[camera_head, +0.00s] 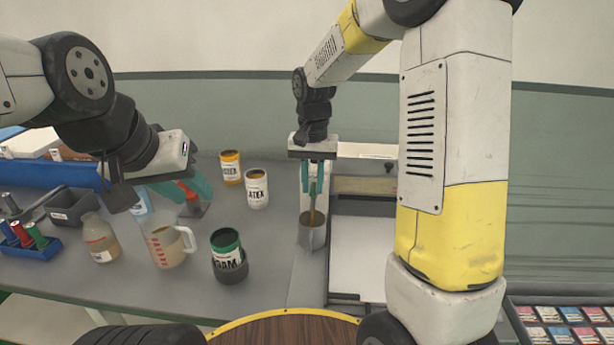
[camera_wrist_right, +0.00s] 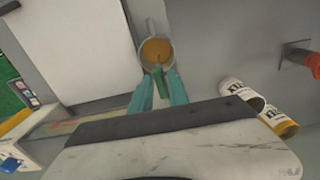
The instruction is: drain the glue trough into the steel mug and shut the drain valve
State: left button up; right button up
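The steel mug (camera_head: 311,238) stands upright in front of the trough (camera_head: 364,186), below my right gripper (camera_head: 313,190). In the right wrist view the mug (camera_wrist_right: 146,62) holds amber glue (camera_wrist_right: 157,49). A brownish glue stream (camera_head: 312,214) runs down into it. My right gripper's teal fingers (camera_wrist_right: 160,88) point down on either side of a small green piece (camera_wrist_right: 158,78), which looks like the drain valve's handle. Whether they press on it is unclear. My left gripper (camera_head: 184,189) has its fingers apart, over the table near a red-handled scraper (camera_head: 193,204), and appears empty.
Two latex cans (camera_head: 257,190) stand left of the mug. A measuring jug (camera_head: 167,246), a green-topped foam jar (camera_head: 228,260) and a glass bottle (camera_head: 100,240) stand at the front left. A white panel (camera_head: 362,258) lies right of the mug.

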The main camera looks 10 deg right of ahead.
aim_at(312, 189)
notch_tip(312, 189, up, 7)
jog(key=shift+f, duration=0.1)
jog(key=shift+r, duration=0.5)
jog(key=shift+s+d+r, duration=0.1)
jog(key=shift+s, duration=0.05)
jog(key=s+d+r+n+t+y, duration=0.1)
jog(key=s+d+r+t, duration=0.1)
jog(key=s, duration=0.8)
jog(key=s+d+r+n+t+y, duration=0.1)
jog(key=s+d+r+n+t, duration=0.1)
jog(key=s, duration=0.8)
jog(key=shift+d+r+t, duration=0.55)
jog(key=shift+d+t, duration=0.3)
jog(key=shift+t, duration=0.25)
